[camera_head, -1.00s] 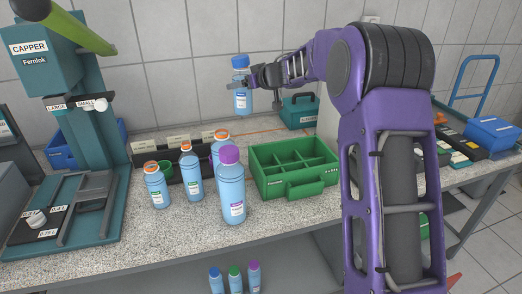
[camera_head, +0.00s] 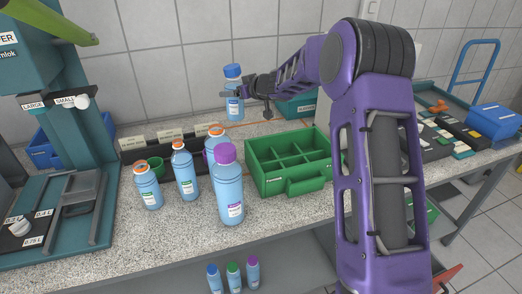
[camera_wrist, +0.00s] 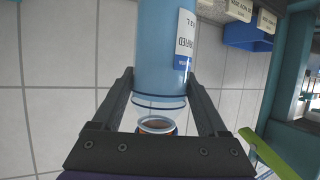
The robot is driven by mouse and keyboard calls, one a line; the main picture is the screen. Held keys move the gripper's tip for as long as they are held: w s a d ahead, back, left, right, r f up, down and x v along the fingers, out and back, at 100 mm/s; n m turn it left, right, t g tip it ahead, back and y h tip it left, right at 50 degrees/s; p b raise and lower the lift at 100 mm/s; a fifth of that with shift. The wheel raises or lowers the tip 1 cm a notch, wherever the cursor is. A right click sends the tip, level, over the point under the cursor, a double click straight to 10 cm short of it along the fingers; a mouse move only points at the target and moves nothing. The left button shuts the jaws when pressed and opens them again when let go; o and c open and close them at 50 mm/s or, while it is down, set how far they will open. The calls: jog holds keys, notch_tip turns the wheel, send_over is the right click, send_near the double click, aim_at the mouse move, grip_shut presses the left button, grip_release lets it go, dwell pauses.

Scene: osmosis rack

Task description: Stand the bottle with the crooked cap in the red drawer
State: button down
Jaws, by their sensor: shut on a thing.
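A light-blue bottle with a blue cap (camera_head: 233,94) is held upright above the back of the bench. My gripper (camera_head: 236,95) is shut around its middle. In the wrist view the bottle body (camera_wrist: 165,50) stands between both fingers of my gripper (camera_wrist: 160,78), with a white label on its side; its cap does not show clearly there. The blue cap looks slightly tilted in the head view, but I cannot be sure. I see no red drawer; only a small red-orange piece (camera_head: 447,278) shows at the lower right, and I cannot tell what it is.
Bottles with orange caps (camera_head: 186,172) and a larger purple-capped bottle (camera_head: 229,190) stand on the bench (camera_head: 110,255). A green divided crate (camera_head: 290,185) is right of them. A teal capper (camera_head: 65,130) is at left. Small bottles (camera_head: 233,278) stand below.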

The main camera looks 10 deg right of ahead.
notch_tip(320, 180, down, 16)
jog(key=b, duration=0.2)
jog(key=shift+r, duration=0.15)
grip_release()
jog(key=shift+f, duration=0.2)
